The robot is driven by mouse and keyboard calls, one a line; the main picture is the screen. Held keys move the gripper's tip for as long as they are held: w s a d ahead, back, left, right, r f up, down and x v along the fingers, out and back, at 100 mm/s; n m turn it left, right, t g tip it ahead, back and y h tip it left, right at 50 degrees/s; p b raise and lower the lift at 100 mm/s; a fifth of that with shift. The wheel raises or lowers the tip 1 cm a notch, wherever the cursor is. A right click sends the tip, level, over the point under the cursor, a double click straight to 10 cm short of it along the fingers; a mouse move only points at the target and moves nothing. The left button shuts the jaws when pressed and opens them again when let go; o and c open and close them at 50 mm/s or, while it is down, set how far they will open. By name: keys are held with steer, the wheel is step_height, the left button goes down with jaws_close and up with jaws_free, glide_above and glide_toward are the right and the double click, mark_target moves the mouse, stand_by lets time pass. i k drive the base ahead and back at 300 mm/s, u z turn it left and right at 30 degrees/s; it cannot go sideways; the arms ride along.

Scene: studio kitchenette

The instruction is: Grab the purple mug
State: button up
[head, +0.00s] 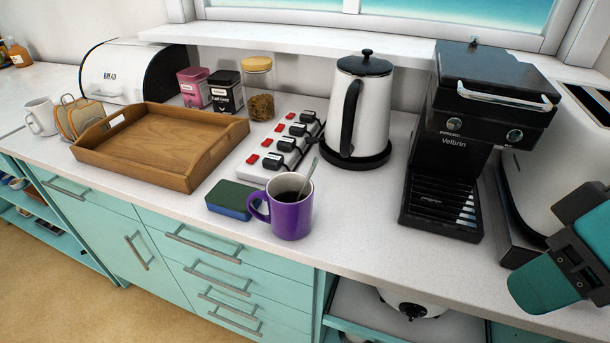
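The purple mug (291,214) stands upright on the white counter, close to its front edge. Its handle points left, towards the sponge. It holds a dark liquid, and a metal spoon (309,176) leans in it, sticking up past the rim. A teal and black part of my arm shows at the right edge, well apart from the mug. My gripper's fingers cannot be seen.
A green and blue sponge (231,199) lies just left of the mug. A power strip (281,147) and a kettle (357,110) stand behind it. A wooden tray (205,174) is left, a coffee machine (450,150) right. Bare counter (355,225) lies between mug and coffee machine.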

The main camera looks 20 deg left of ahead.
mark_target(287, 221)
steer(key=z, duration=2.15)
steer(key=k, duration=1.45)
steer(key=u, duration=2.1)
steer(key=i, duration=0.5)
steer(key=z, duration=0.1)
